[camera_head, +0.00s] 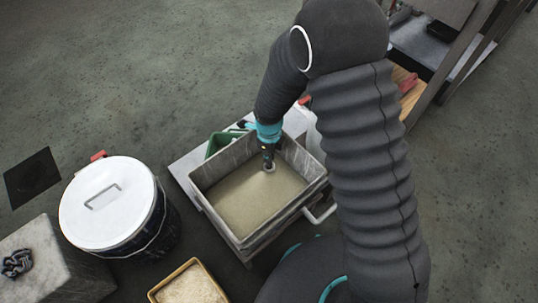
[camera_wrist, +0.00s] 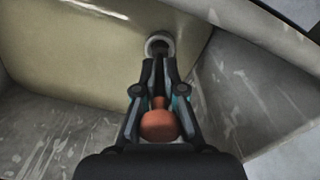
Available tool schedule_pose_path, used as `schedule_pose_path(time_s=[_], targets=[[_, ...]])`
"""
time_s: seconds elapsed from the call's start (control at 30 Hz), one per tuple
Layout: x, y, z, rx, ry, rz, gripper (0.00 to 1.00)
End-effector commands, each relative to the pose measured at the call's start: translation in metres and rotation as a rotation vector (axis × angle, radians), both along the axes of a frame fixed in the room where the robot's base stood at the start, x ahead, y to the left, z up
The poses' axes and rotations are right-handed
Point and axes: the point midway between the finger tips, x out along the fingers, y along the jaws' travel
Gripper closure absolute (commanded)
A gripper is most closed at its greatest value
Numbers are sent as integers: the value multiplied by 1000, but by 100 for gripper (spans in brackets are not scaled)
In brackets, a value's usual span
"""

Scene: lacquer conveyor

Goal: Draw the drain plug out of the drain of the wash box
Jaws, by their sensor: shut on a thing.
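The wash box (camera_head: 203,208) is a grey rectangular box with a sandy floor. Its drain (camera_head: 270,169) is a pale ring on the floor near the far corner; it also shows in the wrist view (camera_wrist: 159,43), with a dark middle. My gripper (camera_head: 268,160) reaches down into the box at the drain. In the wrist view my gripper (camera_wrist: 159,65) points at the ring, shut on the drain plug (camera_wrist: 159,124), whose rounded orange-brown knob and narrower neck show between the fingers. The plug's far end is hidden, so I cannot tell whether it is in the drain.
The box walls (camera_wrist: 235,95) stand close around my gripper. A white-lidded bucket (camera_head: 105,205) stands left of the box, and a small tray of pale grains (camera_head: 158,293) is in front. A green object (camera_head: 218,144) lies behind the box. A shelf (camera_head: 425,45) stands at upper right.

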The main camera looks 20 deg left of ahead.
Motion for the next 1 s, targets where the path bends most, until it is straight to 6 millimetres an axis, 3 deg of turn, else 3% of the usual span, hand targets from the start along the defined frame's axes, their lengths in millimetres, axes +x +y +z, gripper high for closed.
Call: schedule_pose_path(time_s=[1.0], targets=[[0,0,35,0,0,0,100]])
